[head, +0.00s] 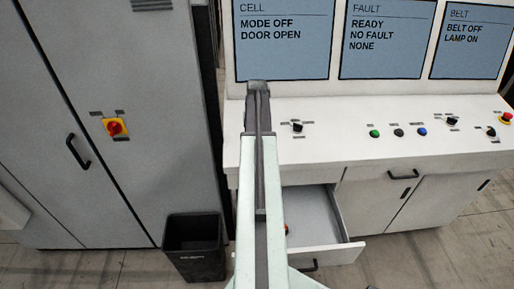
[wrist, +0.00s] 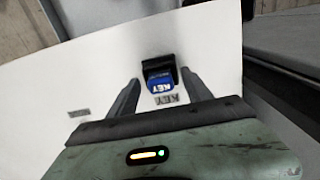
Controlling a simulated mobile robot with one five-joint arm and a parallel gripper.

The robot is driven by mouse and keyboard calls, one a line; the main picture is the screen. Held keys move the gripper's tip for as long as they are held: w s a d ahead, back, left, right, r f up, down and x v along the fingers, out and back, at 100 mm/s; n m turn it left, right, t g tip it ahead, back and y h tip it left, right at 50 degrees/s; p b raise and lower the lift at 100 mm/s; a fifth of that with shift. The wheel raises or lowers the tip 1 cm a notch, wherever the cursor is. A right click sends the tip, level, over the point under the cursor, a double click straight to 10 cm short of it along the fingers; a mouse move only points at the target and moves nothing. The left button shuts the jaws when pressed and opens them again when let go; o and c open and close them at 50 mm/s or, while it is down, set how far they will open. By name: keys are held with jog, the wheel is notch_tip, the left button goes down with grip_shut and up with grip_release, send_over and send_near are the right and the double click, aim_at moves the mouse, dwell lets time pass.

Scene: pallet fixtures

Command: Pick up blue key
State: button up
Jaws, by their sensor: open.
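My gripper (wrist: 161,86) is open, with one finger on each side of the key. I cannot tell whether the fingers touch it. In the head view my arm reaches up to the console, and my gripper (head: 258,88) is at the console's left end. The key is hidden there behind my arm.
The console desk (head: 345,115) carries knobs and buttons to the right of my arm. An open drawer (head: 320,225) juts out below it. A black bin (head: 194,247) stands on the floor by the grey cabinet (head: 100,170) on the left.

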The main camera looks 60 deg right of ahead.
jog(key=shift+r, duration=0.1)
grip_shut()
jog(key=shift+r, duration=0.1)
jog(key=shift+r+p, duration=0.3)
jog(key=shift+p, duration=0.1)
notch_tip(320, 180, up, 3)
jog(key=p, duration=0.3)
jog(key=shift+r, duration=0.2)
jog(key=s+p, duration=0.1)
jog(key=s, duration=1.5)
jog(key=shift+d+r, duration=0.15)
jog(key=shift+r, duration=0.15)
